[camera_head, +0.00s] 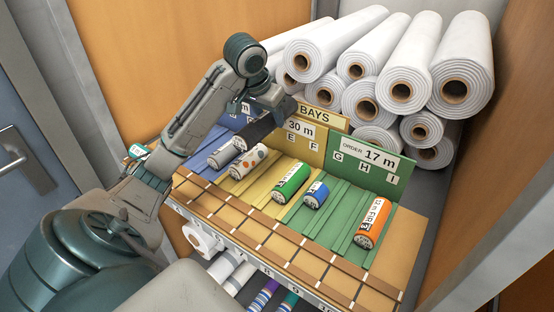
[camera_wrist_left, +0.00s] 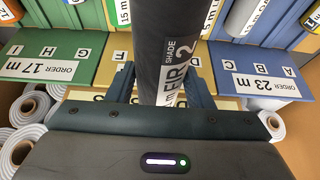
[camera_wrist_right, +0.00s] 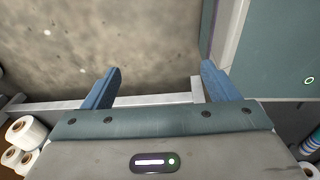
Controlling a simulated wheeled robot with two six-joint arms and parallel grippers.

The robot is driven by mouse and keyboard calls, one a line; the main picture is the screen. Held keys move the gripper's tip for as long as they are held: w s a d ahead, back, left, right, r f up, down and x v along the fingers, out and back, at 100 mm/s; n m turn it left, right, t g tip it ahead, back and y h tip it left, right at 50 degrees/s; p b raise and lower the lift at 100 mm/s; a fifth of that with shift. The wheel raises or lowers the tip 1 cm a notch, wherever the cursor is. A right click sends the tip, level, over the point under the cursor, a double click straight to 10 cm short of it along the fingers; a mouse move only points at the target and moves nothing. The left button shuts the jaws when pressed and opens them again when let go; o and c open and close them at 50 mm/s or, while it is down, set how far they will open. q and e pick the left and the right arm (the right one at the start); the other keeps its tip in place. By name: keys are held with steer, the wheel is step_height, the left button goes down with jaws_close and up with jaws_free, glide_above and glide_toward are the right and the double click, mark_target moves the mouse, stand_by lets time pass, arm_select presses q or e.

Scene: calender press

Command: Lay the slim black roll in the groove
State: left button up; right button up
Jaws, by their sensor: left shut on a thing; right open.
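The slim black roll (camera_head: 254,132) has a white label reading "SHADE" and "FIR 2" in the left wrist view (camera_wrist_left: 168,45). My left gripper (camera_head: 274,108) is shut on it, one finger on each side. The roll is over the back of the grooved board, near where the blue bay (camera_head: 196,158) meets the yellow bay (camera_head: 262,190). I cannot tell whether it touches the board. The arm and roll hide part of the blue bay and its sign. My right gripper (camera_wrist_right: 160,75) is open and empty, seen only in the right wrist view.
A grey roll (camera_head: 222,156), a dotted roll (camera_head: 248,162), a green roll (camera_head: 292,183), a short blue roll (camera_head: 315,195) and an orange roll (camera_head: 372,223) lie on the board. Upright signs, including the green 17 m sign (camera_head: 366,163), stand behind. White rolls (camera_head: 405,75) are stacked at the back.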

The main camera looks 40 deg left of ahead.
arm_select(q)
steer(key=f+b, duration=0.1)
steer(key=f, duration=0.1)
steer(key=f+b, duration=0.1)
steer(key=f, duration=0.1)
steer(key=shift+s+d, duration=0.1)
steer(key=shift+s, duration=0.3)
steer(key=f, duration=0.3)
steer(key=f+p, duration=0.1)
steer(key=f, duration=0.4)
steer(key=shift+w+f, duration=0.25)
steer(key=shift+f, duration=0.05)
steer(key=shift+f+p, duration=0.25)
steer(key=shift+p, duration=0.05)
step_height(320, 180, down, 4)
steer(key=shift+f+p, duration=0.1)
steer(key=shift+p, duration=0.2)
arm_select(e)
steer(key=s, duration=0.1)
steer(key=s+f, duration=0.1)
steer(key=s, duration=0.1)
steer(key=shift+g, duration=0.3)
arm_select(q)
steer(key=o, duration=1.1)
steer(key=shift+c, duration=0.2)
arm_select(e)
steer(key=shift+w+a, duration=0.15)
steer(key=shift+w, duration=0.05)
